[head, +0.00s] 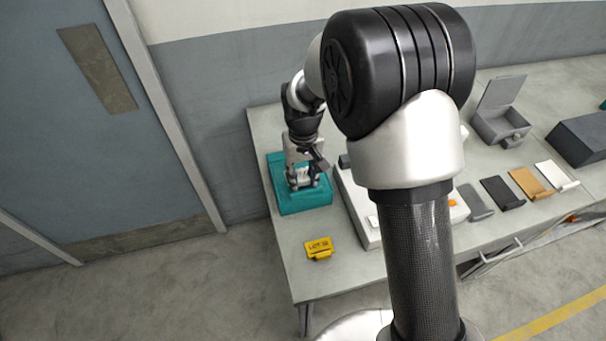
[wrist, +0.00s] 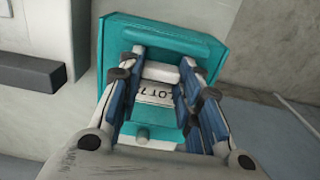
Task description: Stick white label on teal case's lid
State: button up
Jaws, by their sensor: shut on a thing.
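The teal case (head: 296,206) is closed and sits at the left end of the table; its lid fills the middle of the wrist view (wrist: 122,40). My gripper (head: 303,183) is above the case, its fingers pointing down at the lid. In the wrist view my gripper (wrist: 160,95) is shut on the white label (wrist: 156,97), which bears black lettering starting "LOT 7". The label is over the middle of the lid, between the fingers. I cannot tell whether it touches the lid. The fingers hide the label's side edges.
A low white box (head: 360,218) is close to the case's right. Grey, black, tan and white pieces (head: 525,182) lie in a row further right. An open grey case (head: 500,122) and a dark box (head: 580,140) stand behind.

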jog(key=shift+s+f, duration=0.1)
jog(key=shift+f, duration=0.4)
jog(key=o, duration=0.9)
jog(key=shift+c, duration=0.2)
notch_tip(320, 180, up, 12)
